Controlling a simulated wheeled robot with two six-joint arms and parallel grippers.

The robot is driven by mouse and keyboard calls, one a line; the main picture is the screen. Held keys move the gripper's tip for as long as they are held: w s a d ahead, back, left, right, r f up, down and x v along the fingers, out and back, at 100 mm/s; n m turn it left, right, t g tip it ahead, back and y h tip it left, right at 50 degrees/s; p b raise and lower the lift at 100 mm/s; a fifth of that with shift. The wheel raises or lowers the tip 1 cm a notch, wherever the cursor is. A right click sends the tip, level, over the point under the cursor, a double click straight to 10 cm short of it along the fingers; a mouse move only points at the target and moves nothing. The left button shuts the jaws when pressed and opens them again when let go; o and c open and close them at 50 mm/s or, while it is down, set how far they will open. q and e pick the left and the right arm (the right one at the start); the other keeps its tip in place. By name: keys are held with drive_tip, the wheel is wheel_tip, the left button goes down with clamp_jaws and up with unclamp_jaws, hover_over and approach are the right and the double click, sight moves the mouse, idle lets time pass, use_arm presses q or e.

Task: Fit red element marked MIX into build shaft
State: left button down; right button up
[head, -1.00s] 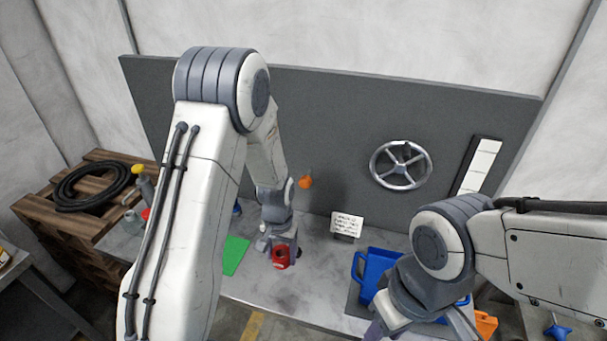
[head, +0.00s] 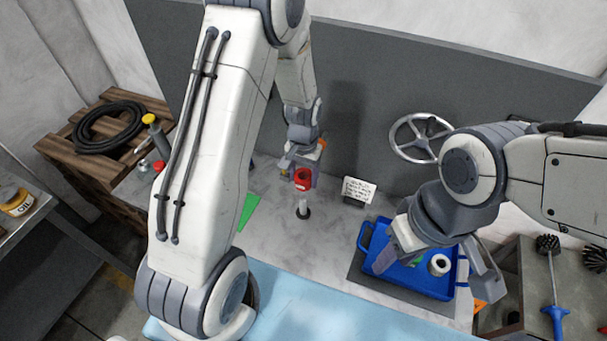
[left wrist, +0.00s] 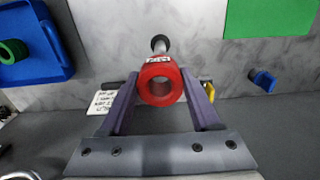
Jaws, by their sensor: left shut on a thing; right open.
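The red element (head: 303,176) is a thick ring with a pale label; in the left wrist view (left wrist: 161,86) its hole faces the camera. My left gripper (head: 299,168) is shut on it, with a finger on each side. The pale upright shaft (head: 303,204) rises from a dark round base on the table, directly below the ring. I cannot tell whether the shaft's top is inside the hole or just under it. The label's word is too small to read surely. My right gripper (head: 436,268) is open over the blue tray (head: 364,240).
The tray holds a white ring (head: 439,264) and a green ring (left wrist: 12,50). A text card (head: 358,190) stands right of the shaft. A green sheet (head: 248,210) lies to its left. A grey panel with a handwheel (head: 420,137) closes off the back.

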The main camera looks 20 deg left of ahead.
use_arm(q)
drive_tip(key=b, duration=0.4)
hover_over(303, 207)
drive_tip(key=w, duration=0.1)
drive_tip(key=shift+a+f, duration=0.15)
drive_tip(key=shift+f, duration=2.65)
drive_tip(key=shift+f+b, duration=3.3)
drive_tip(key=shift+f, duration=1.4)
drive_tip(key=shift+c, duration=0.2)
unclamp_jaws()
wheel_tip(303, 207, up, 11)
drive_tip(key=shift+f+b, duration=0.2)
drive_tip(key=shift+b, duration=0.45)
